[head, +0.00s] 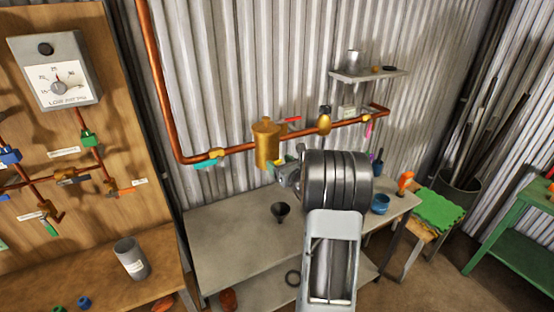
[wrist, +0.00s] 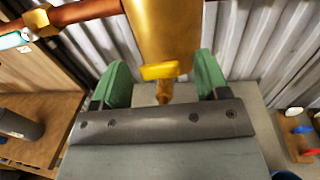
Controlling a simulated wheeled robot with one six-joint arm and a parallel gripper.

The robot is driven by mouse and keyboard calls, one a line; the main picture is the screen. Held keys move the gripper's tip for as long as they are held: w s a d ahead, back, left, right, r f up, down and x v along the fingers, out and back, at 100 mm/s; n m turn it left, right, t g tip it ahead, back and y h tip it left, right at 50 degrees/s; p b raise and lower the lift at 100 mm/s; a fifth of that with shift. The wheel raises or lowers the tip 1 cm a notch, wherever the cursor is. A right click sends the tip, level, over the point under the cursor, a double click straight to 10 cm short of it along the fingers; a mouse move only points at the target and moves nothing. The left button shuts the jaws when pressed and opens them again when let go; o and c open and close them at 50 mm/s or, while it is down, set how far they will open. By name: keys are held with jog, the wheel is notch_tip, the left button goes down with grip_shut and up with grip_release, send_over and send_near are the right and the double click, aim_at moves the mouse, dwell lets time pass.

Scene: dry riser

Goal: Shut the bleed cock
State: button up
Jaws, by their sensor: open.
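The bleed cock, with a short yellow handle (wrist: 160,71) and a small brass body (wrist: 164,92), sits at the lower end of a brass vessel (wrist: 165,25). In the wrist view the handle lies crosswise to the outlet. In the head view the brass vessel (head: 266,143) hangs on the copper pipe, its lower end close to my gripper (head: 284,174). My gripper (wrist: 163,75) is open, its green pads one to each side of the handle, with gaps on both sides. Contact is not visible.
The copper pipe also carries valves with a teal lever (head: 207,162), a red lever (head: 291,119) and a pink lever (head: 369,128). A grey bench (head: 225,235) with a dark funnel (head: 281,211) stands below. A wooden panel (head: 115,105) is at left.

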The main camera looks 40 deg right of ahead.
jog(key=shift+w, duration=0.85)
jog(key=shift+c, duration=0.3)
jog(key=c, duration=0.9)
jog(key=shift+o, duration=0.2)
jog(key=shift+f+h+b, duration=0.25)
jog(key=shift+h+b, duration=0.15)
jog(key=shift+b, duration=0.4)
jog(key=shift+r+m+h+b, duration=0.15)
jog(key=shift+m+h+b, duration=0.55)
jog(key=shift+b, duration=0.15)
jog(key=shift+r, duration=0.1)
jog(key=o, duration=0.9)
